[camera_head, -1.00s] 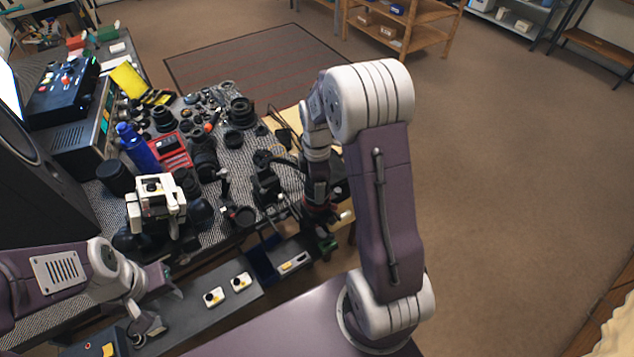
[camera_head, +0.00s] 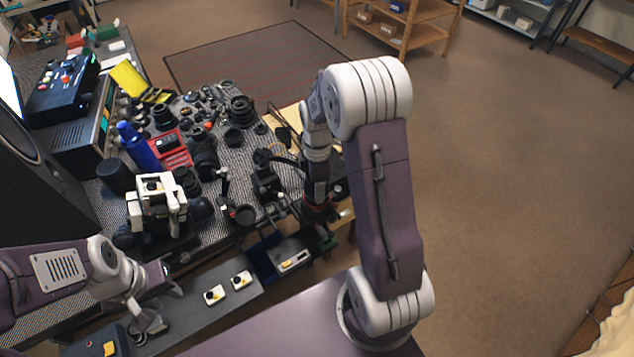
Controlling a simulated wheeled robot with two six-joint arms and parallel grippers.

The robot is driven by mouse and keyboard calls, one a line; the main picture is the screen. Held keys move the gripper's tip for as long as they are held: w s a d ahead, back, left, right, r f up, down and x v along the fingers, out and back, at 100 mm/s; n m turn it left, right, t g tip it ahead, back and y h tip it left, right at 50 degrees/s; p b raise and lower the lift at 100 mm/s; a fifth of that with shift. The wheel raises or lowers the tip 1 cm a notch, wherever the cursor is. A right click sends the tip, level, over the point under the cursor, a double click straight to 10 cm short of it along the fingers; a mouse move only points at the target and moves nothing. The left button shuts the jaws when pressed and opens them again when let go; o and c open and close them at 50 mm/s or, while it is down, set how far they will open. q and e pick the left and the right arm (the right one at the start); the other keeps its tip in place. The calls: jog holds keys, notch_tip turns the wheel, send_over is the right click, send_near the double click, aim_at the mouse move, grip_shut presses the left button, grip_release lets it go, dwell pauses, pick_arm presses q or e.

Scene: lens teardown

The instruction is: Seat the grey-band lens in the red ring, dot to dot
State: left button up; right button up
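My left gripper (camera_head: 162,307) is at the lower left, over the near end of the grey bench strip. Its fingers look spread, with no held thing that I can make out. My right gripper (camera_head: 320,208) is at the right edge of the cluttered worktable. It is dark, small and partly hidden by my arm, with a little red showing at it; I cannot tell its opening. Several black lenses lie on the table, among them a large one (camera_head: 240,109) at the back. I cannot pick out the grey-band lens, the red ring or any dots for certain.
The patterned table mat (camera_head: 235,160) is crowded. A blue bottle (camera_head: 138,148), a red case (camera_head: 172,150) and a white-and-black device (camera_head: 157,200) stand on it. Small white blocks (camera_head: 214,295) sit on the grey strip. A dark blue bin (camera_head: 262,262) is beside it. Open floor lies right.

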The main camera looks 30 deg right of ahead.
dwell(0.5)
jog(key=shift+f, duration=0.85)
dwell(1.2)
jog(key=o, duration=1.8)
notch_tip(320, 180, up, 9)
jog(key=shift+r+p, duration=0.1)
jog(key=shift+p, duration=0.3)
